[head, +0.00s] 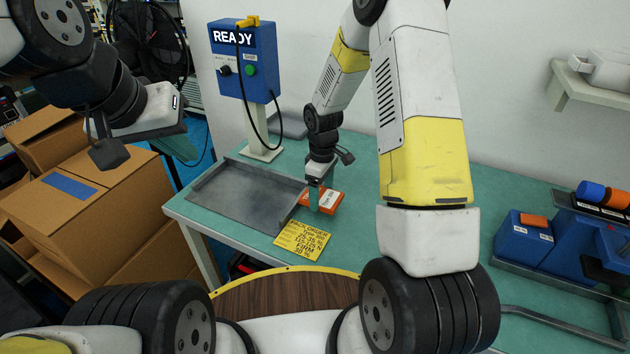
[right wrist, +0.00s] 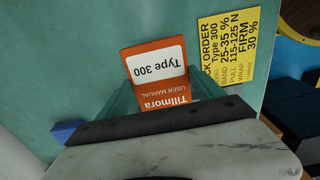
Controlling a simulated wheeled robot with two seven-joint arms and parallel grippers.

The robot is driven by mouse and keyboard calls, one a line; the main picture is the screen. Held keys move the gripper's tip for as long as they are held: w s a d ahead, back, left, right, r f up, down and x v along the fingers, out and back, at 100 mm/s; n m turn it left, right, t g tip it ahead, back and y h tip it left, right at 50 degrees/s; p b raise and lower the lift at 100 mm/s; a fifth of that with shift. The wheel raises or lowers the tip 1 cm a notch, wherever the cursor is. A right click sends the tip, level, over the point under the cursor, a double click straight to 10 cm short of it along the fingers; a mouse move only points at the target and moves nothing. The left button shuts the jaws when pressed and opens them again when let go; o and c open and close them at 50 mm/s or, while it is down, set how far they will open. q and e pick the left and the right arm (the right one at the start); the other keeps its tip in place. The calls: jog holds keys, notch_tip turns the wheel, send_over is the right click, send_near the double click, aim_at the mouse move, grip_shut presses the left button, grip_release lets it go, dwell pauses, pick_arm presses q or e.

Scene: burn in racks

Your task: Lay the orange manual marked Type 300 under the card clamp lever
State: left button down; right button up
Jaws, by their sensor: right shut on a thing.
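The orange manual (head: 327,200) with a white "Type 300" label is at the middle of the green bench, right of the grey tray. In the right wrist view the manual (right wrist: 158,62) reads "Tillmora User Manual". My right gripper (head: 318,205) points down and is shut on the manual's near end, between its greenish fingers. I cannot tell whether the manual touches the bench. My left gripper (head: 182,146) hangs at the upper left, away from the bench items; its finger opening is unclear. I cannot make out the card clamp lever for certain.
A yellow work order card (head: 303,243) lies near the front edge. A grey tray (head: 235,198) is at left; a blue READY box (head: 243,60) stands behind it. Blue fixtures (head: 523,245) stand at right. Cardboard boxes (head: 110,200) are left of the bench.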

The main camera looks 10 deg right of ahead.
aim_at(322, 195)
jog(key=shift+w+f, duration=0.1)
jog(key=shift+w, duration=0.35)
jog(key=shift+s+f, duration=0.1)
jog(key=shift+f, duration=1.55)
jog(key=shift+f, duration=0.2)
jog(key=o, duration=1.5)
